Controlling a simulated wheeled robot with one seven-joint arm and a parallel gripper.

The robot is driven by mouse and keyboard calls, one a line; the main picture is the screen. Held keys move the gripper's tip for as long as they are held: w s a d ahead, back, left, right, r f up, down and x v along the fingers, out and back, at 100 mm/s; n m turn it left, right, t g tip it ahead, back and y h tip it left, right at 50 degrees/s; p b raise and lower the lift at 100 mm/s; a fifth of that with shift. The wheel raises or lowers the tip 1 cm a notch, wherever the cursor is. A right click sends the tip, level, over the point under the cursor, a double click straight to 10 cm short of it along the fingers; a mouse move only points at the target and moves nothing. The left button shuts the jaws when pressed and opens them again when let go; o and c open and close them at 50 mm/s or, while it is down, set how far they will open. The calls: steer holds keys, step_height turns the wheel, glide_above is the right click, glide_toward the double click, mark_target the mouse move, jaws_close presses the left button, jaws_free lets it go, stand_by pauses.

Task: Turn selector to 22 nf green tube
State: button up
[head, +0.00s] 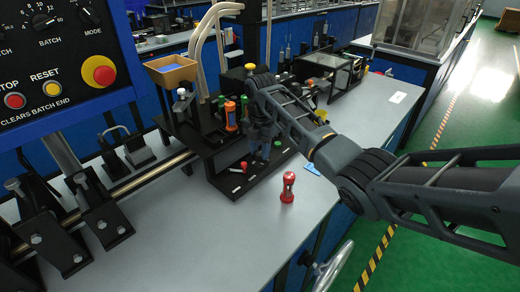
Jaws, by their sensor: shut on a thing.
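My gripper (260,153) points down over a low black plate (225,183) on the grey bench. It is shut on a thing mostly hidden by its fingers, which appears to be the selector. A small red mark or knob (244,166) shows on the plate left of the fingertips, and a green one (278,143) to the right. The selector's pointer and any labels cannot be read.
A red tube (287,187) stands upright on the bench in front of the plate. A wooden-coloured tray (172,72) and pale hoses rise behind. A control panel (60,55) and a metal rail with black clamps fill the left.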

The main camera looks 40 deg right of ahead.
mark_target(260, 153)
steer(key=shift+a+r, duration=0.1)
steer(key=o, duration=1)
steer(key=shift+o, duration=0.2)
step_height(260, 153, up, 8)
steer(key=shift+f+b, duration=0.15)
steer(key=shift+b, duration=0.45)
steer(key=shift+s+f, duration=0.1)
steer(key=shift+s, duration=0.1)
